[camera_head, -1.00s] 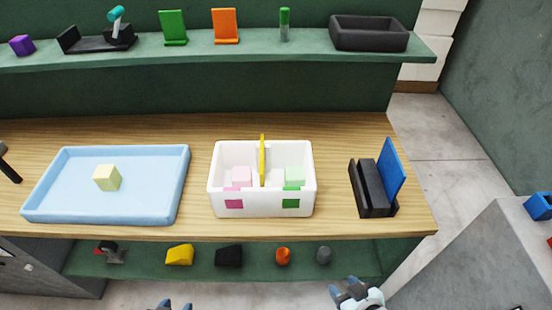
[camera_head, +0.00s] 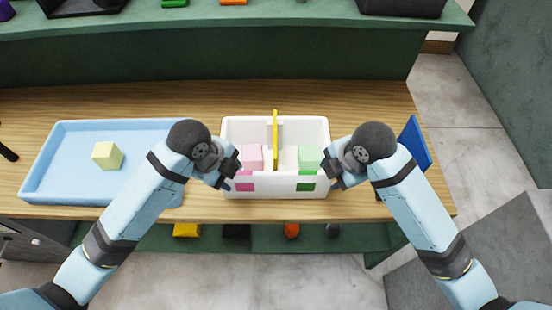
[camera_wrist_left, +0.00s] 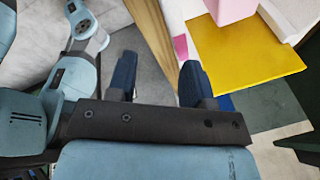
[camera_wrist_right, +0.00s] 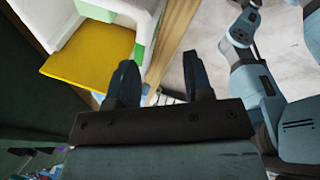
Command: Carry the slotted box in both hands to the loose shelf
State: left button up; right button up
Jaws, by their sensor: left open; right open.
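The white slotted box (camera_head: 275,190) stands on the wooden table, with a yellow divider (camera_head: 275,140) upright in its middle. A pink block (camera_head: 251,157) is in its left compartment and a light green block (camera_head: 309,157) in its right one. A magenta and a green patch mark its front. My left gripper (camera_head: 230,175) is open at the box's front left corner. My right gripper (camera_head: 332,177) is open at the front right corner. The wrist views show open, empty fingers of the left (camera_wrist_left: 155,80) and right (camera_wrist_right: 160,82) grippers near the box; contact cannot be told.
A light blue tray (camera_head: 60,150) with a pale yellow block (camera_head: 107,155) is left of the box. A blue panel (camera_head: 415,142) stands on the right, partly behind my right arm. A green shelf (camera_head: 330,20) runs behind; a lower shelf (camera_head: 265,238) holds several small objects.

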pick_arm(q)
jog(key=w+a+r+m+y, duration=0.1)
jog(key=w+m, duration=0.3)
jog(key=w+a+r+m+g+y, duration=0.1)
jog(key=w+r+m, duration=0.1)
jog(key=w+m, duration=0.1)
jog(key=w+a+r+m, duration=0.1)
jog(key=w+r+m, duration=0.1)
jog(key=w+m, duration=0.2)
jog(key=shift+w+r+m+y, duration=0.1)
jog(key=shift+w+m+y, duration=0.2)
jog(key=shift+w+y, duration=0.1)
jog(key=shift+w+a+r+m, duration=0.15)
jog(key=shift+a+r+m, duration=0.05)
jog(key=shift+r+m, duration=0.15)
pick_arm(e)
jog(key=w+d+r+n+h, duration=0.1)
jog(key=w+r+n+h, duration=0.1)
jog(key=w+r+n, duration=0.4)
jog(key=w+n, duration=0.5)
jog(key=n, duration=0.2)
jog(key=shift+r+g+h, duration=0.15)
jog(key=shift+g+h, duration=0.15)
jog(key=shift+g, duration=0.1)
